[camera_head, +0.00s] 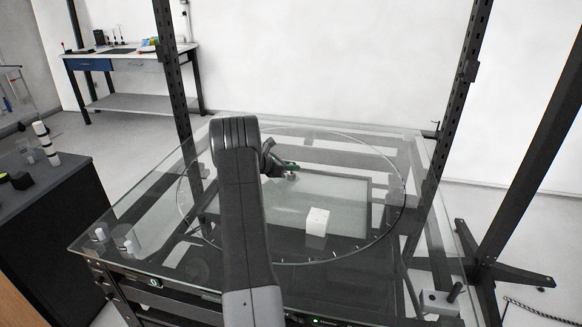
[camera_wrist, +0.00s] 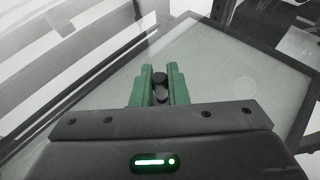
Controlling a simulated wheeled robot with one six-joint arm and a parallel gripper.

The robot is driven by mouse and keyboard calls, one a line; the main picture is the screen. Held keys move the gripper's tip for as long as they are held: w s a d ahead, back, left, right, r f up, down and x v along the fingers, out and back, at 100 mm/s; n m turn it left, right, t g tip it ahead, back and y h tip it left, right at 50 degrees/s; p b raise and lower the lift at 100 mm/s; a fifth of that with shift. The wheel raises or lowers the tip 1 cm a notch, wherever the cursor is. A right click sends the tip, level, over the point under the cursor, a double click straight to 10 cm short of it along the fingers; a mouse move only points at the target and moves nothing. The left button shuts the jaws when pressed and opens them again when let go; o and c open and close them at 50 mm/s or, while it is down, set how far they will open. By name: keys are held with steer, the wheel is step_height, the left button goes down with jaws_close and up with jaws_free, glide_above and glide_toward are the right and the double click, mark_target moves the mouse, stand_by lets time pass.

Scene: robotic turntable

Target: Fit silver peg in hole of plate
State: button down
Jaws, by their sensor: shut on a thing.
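My gripper (camera_head: 290,167) is above the glass turntable, partly hidden behind my own arm in the head view. In the wrist view its green fingers (camera_wrist: 160,76) are shut on a small dark-looking round thing (camera_wrist: 160,95), which I take to be the peg. Its silver colour and lower end cannot be made out. A light grey plate (camera_head: 428,304) lies at the table's front right corner. A dark cylinder (camera_head: 455,291) stands at its right part, and a small dark spot, possibly a hole, shows to the left of that.
A white cube (camera_head: 317,221) sits on the turntable (camera_head: 386,237), in front and right of my gripper. Small pale cylinders (camera_head: 128,246) stand at the glass table's left front edge. Dark uprights (camera_head: 452,110) rise at the back. Glass between the cube and plate looks clear.

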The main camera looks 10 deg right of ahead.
steer(key=shift+f+b, duration=0.6)
steer(key=shift+f, duration=0.15)
steer(key=c, duration=1.3)
jaws_free()
steer(key=shift+c, duration=0.2)
steer(key=shift+s+a, duration=0.1)
steer(key=b+v, duration=0.1)
steer(key=v, duration=1.2)
steer(key=shift+s+a+r, duration=0.15)
steer(key=shift+a+r, duration=0.1)
steer(key=shift+d, duration=0.1)
steer(key=p+x, duration=0.1)
steer(key=x, duration=1.2)
steer(key=shift+w+d+f, duration=0.2)
steer(key=shift+w+d, duration=0.05)
steer(key=shift+d, duration=0.05)
steer(key=shift+r, duration=0.2)
steer(key=shift+r, duration=0.1)
